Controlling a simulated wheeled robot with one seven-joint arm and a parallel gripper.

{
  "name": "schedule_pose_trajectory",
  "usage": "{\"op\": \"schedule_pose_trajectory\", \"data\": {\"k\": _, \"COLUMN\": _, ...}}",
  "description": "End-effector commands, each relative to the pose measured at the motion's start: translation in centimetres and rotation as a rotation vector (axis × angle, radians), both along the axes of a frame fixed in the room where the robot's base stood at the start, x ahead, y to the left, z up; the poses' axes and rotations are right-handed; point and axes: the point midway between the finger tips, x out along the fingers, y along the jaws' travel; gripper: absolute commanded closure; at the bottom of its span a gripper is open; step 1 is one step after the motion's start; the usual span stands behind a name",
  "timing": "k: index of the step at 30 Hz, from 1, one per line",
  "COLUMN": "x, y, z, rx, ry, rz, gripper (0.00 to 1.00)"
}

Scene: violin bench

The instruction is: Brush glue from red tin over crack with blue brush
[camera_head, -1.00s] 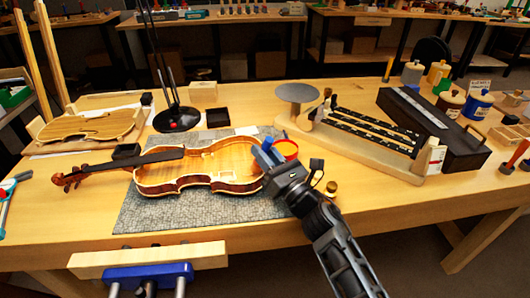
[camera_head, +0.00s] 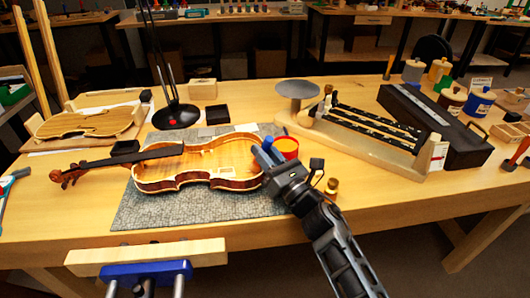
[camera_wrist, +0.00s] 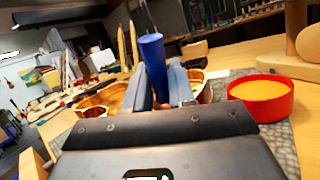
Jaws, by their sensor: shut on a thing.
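My gripper (camera_head: 268,155) is shut on the blue brush (camera_wrist: 151,52), whose blue handle stands up between the fingers in the wrist view. The brush's lower end is hidden behind my gripper. The red tin (camera_head: 286,148) stands just right of my fingers, open and filled with amber glue; it also shows at the right in the wrist view (camera_wrist: 262,98). The open violin body (camera_head: 197,165) lies on the grey mat (camera_head: 140,212), left of my gripper, its right end close to the fingers. I cannot make out the crack.
A wooden stand with black-slotted bars (camera_head: 365,140) and a long dark box (camera_head: 435,125) stand to the right. A black lamp base (camera_head: 176,116) is behind the violin. A blue vise (camera_head: 147,271) is at the front edge. A small brass-coloured piece (camera_head: 332,186) stands right of my gripper.

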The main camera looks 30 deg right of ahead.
Motion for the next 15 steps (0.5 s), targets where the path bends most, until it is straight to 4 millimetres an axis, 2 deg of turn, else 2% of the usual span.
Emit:
{"op": "schedule_pose_trajectory", "data": {"k": 8, "x": 0.0, "y": 0.0, "z": -0.3, "rx": 0.000, "ry": 0.000, "rz": 0.000, "gripper": 1.00}}
{"op": "schedule_pose_trajectory", "data": {"k": 15, "x": 0.5, "y": 1.6, "z": -0.5, "rx": 0.000, "ry": -0.002, "rz": 0.002, "gripper": 1.00}}
